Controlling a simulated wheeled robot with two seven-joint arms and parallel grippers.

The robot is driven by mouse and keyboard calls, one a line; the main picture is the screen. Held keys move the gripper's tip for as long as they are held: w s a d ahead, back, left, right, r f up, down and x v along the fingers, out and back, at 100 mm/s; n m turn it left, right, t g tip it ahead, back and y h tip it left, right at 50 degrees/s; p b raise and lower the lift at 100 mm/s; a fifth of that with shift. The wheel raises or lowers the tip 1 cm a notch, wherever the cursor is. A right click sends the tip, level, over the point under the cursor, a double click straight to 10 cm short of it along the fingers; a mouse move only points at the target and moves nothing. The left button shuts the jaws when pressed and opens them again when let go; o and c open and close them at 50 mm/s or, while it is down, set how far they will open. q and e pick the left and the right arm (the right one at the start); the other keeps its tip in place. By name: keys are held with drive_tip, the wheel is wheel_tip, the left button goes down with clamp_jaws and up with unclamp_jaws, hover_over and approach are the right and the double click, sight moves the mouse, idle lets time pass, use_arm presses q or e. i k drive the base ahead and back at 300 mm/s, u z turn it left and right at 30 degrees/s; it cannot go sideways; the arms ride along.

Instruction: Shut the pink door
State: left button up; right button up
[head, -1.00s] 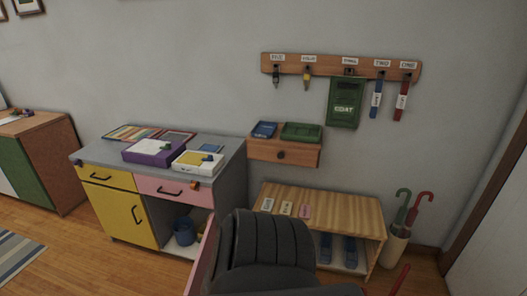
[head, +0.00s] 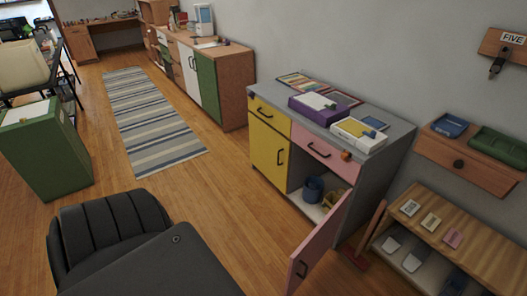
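The pink door (head: 319,240) is on the lower right part of a grey cabinet (head: 372,187). It stands wide open, swung out toward the room, with its dark handle (head: 301,268) near the free edge. The open compartment behind it shows a blue cup-like container (head: 313,189) and a yellowish item (head: 332,197). A pink drawer (head: 322,156) above it is shut. Neither of my grippers shows in the head view, and nothing is seen touching the door.
The yellow door (head: 268,155) beside the opening is shut. A wooden shoe bench (head: 480,240) stands close to the right, with a reddish upright piece (head: 371,230) between it and the pink door. A green box (head: 48,155) stands at left. The wood floor before the cabinet is clear.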

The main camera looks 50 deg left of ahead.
sight(302, 262)
drive_tip(key=u, duration=0.8)
drive_tip(key=i, duration=0.5)
drive_tip(key=z, duration=1.7)
drive_tip(key=k, duration=0.85)
drive_tip(key=u, duration=0.9)
drive_tip(key=i, duration=0.5)
drive_tip(key=z, duration=0.1)
